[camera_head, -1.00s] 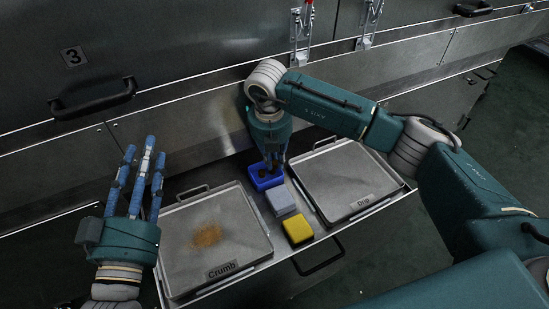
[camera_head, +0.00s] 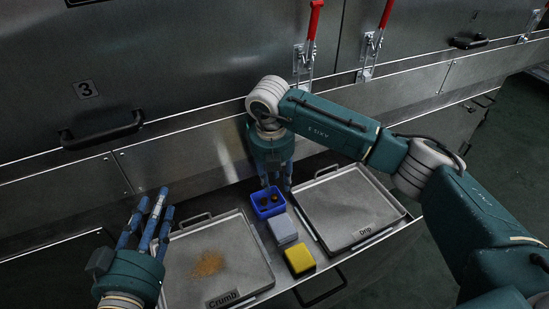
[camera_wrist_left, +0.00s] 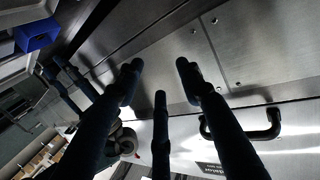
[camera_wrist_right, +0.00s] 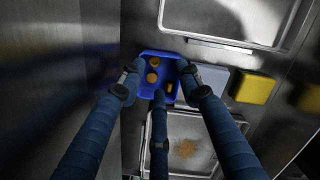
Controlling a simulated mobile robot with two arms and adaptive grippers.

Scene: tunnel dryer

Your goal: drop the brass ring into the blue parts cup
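The blue parts cup (camera_head: 268,212) stands at the back of the pull-out tray, between two flat pans. The right wrist view shows the cup (camera_wrist_right: 146,88) from above with several small brass-coloured pieces (camera_wrist_right: 152,77) inside. I cannot tell for sure which one is the brass ring. My right gripper (camera_head: 276,184) is over the cup's back edge, pointing down, fingers spread, with nothing seen between them. My left gripper (camera_head: 153,208) is open and empty, fingers up, left of the Crumb pan. The cup also shows at the left wrist view's edge (camera_wrist_left: 36,34).
A grey block (camera_head: 283,229) and a yellow block (camera_head: 299,261) stand in line in front of the cup. The Crumb pan (camera_head: 235,250), with brown crumbs, is left; the Drip pan (camera_head: 350,205) is right. The steel dryer wall (camera_head: 190,150) rises close behind.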

